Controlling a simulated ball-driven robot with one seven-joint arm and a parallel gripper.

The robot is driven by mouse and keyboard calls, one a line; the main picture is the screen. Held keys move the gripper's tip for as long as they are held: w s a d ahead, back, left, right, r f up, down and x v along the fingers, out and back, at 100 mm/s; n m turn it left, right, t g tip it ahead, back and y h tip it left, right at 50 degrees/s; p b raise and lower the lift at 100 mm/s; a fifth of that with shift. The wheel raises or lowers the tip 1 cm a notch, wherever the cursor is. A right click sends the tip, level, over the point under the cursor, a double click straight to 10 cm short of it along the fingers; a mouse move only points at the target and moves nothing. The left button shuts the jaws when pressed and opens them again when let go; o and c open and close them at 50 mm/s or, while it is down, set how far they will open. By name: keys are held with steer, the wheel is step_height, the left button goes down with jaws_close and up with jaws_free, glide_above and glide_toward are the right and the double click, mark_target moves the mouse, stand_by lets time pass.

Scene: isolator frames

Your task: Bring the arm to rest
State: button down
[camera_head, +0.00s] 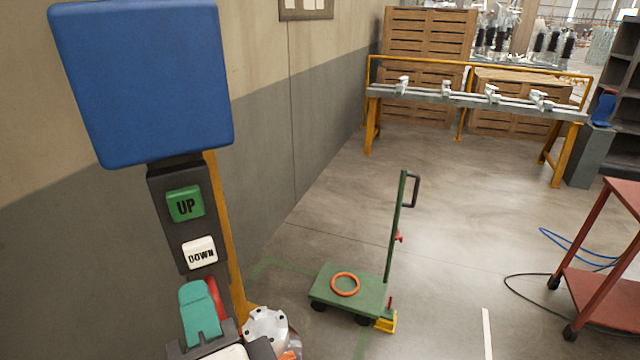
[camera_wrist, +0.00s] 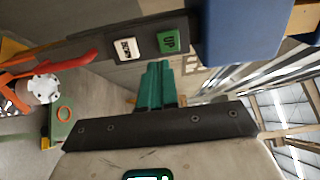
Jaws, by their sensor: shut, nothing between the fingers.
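My gripper (camera_head: 199,308) is at the bottom left of the head view, its teal fingers closed together and empty. It overlaps the lower end of a dark control panel (camera_head: 173,235), just below the white DOWN button (camera_head: 200,252) and green UP button (camera_head: 186,204). In the wrist view my gripper (camera_wrist: 161,68) points at the panel, its tips near the UP button (camera_wrist: 173,42) and DOWN button (camera_wrist: 127,48). I cannot tell whether the fingertips touch the panel. A red lever (camera_wrist: 62,58) shows beside the panel.
A blue padded block (camera_head: 142,80) tops the panel, by the wall. A green cart (camera_head: 333,290) with an orange ring (camera_head: 345,284) stands on the floor. A red table (camera_head: 610,245) is at right, a yellow-framed bench (camera_head: 470,98) behind.

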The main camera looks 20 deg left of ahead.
steer(key=w+d+f+n+g+h, duration=0.1)
steer(key=w+d+f+h, duration=0.2)
steer(key=d+f, duration=0.5)
steer(key=w+d+f+n+g+h, duration=0.15)
steer(key=d+f+h, duration=0.25)
steer(key=d+f, duration=0.4)
steer(key=w+d+f+n+g+h, duration=0.1)
steer(key=w+d+f+n+h, duration=0.15)
steer(key=d+f, duration=0.55)
steer(key=s+d+f+g+h, duration=0.1)
steer(key=s+d+f, duration=0.15)
steer(key=d, duration=0.25)
steer(key=s+d+f+n+g+h, duration=0.1)
steer(key=d+f, duration=0.2)
steer(key=d, duration=0.1)
steer(key=s+d+f+g+h, duration=0.1)
steer(key=s+d+f, duration=0.15)
steer(key=d, duration=0.25)
steer(key=s+d+f+n+g, duration=0.1)
steer(key=s+d+f+g, duration=0.1)
steer(key=s, duration=0.5)
steer(key=s+d+f+n+g, duration=0.1)
steer(key=s+d+f+g, duration=0.2)
steer(key=s+d+f, duration=0.2)
steer(key=shift+s+d+f+h, duration=0.25)
steer(key=shift+s+h, duration=0.1)
steer(key=shift+s, duration=0.5)
